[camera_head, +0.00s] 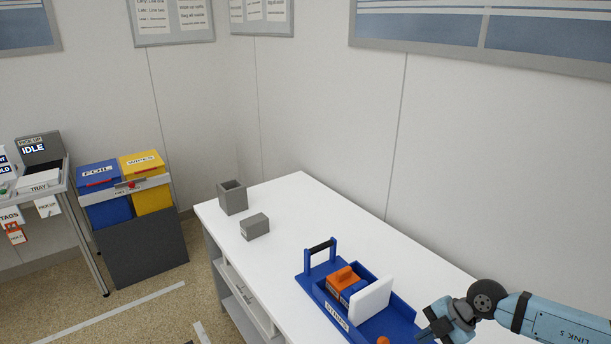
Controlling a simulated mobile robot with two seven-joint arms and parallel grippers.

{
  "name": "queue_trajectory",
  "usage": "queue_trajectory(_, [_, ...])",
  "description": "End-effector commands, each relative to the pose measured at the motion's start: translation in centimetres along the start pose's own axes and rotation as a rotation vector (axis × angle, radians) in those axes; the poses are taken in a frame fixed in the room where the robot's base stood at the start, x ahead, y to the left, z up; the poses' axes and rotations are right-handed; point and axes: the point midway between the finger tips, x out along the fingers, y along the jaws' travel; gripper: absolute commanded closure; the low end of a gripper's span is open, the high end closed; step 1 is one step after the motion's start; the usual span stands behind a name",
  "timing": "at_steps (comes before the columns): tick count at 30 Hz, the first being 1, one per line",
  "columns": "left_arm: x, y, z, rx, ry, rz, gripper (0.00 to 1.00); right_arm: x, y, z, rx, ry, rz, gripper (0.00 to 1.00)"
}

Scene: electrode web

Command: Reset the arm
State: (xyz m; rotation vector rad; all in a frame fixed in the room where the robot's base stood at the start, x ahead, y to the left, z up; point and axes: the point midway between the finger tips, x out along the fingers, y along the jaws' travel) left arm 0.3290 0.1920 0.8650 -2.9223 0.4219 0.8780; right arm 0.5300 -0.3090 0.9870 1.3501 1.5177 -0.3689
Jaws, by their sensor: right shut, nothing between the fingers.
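My right arm, light blue with dark joints, comes in from the right edge over the white table (290,207). My right gripper (428,334) is at its end, low in the picture near the right end of the blue fixture. It is shut and holds nothing. The blue fixture (318,291) has a dark handle, an orange block (344,276) and a white plate (370,302). The gripper appears just beside the fixture; whether they touch cannot be told. My left gripper is out of view.
A grey open box (232,198) and a smaller grey block (254,227) stand at the table's far left end. Blue (98,175) and yellow (144,163) bins stand on the floor area at left, beside a side table (62,181). The table's middle is clear.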

Motion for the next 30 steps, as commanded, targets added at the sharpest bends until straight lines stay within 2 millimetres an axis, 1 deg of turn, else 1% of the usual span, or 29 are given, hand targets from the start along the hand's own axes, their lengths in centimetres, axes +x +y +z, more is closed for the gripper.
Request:
queue_trajectory(1, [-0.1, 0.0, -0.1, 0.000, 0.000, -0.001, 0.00, 1.6, -0.1, -2.4, -0.004, 0.083, 0.032, 1.00])
queue_trajectory(2, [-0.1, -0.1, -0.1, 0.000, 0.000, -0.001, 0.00, 2.5, 0.0, -4.0, -0.007, 0.141, 0.064, 1.00])
queue_trajectory(3, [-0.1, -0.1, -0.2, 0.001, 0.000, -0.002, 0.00, 3.7, 0.2, -6.4, -0.007, 0.228, 0.121, 1.00])
queue_trajectory(5, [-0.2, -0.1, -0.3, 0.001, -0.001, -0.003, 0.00, 5.0, 0.6, -10.2, 0.010, 0.361, 0.228, 1.00])
queue_trajectory(6, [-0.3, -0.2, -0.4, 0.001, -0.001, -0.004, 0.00, 5.6, 1.0, -12.4, 0.034, 0.438, 0.310, 1.00])
queue_trajectory(9, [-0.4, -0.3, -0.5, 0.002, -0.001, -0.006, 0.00, 6.2, 1.8, -16.4, 0.135, 0.574, 0.521, 1.00])
queue_trajectory(12, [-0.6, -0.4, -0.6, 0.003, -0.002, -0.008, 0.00, 6.3, 2.0, -18.3, 0.290, 0.631, 0.722, 1.00])
queue_trajectory(14, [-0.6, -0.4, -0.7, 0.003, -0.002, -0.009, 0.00, 6.3, 1.8, -18.4, 0.404, 0.625, 0.830, 1.00])
queue_trajectory(17, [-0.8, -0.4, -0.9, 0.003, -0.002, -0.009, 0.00, 6.7, 0.2, -17.5, 0.623, 0.561, 0.965, 1.00])
queue_trajectory(20, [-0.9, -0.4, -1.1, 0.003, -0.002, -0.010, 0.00, 7.7, -3.1, -15.8, 0.859, 0.442, 1.032, 1.00])
queue_trajectory(21, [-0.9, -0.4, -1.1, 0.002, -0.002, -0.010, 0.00, 8.2, -4.7, -15.2, 0.950, 0.387, 1.038, 1.00])
queue_trajectory(23, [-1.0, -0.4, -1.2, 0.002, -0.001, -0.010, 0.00, 9.0, -7.5, -14.4, 1.076, 0.306, 1.025, 1.00])
queue_trajectory(24, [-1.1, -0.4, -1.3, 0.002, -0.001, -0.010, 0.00, 9.5, -9.4, -14.0, 1.151, 0.255, 1.007, 1.00])
queue_trajectory(27, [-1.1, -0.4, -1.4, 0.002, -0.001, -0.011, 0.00, 10.6, -13.6, -13.6, 1.293, 0.158, 0.948, 1.00])
queue_trajectory(30, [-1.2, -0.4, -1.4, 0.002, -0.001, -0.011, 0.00, 11.2, -16.4, -13.6, 1.377, 0.102, 0.894, 1.00])
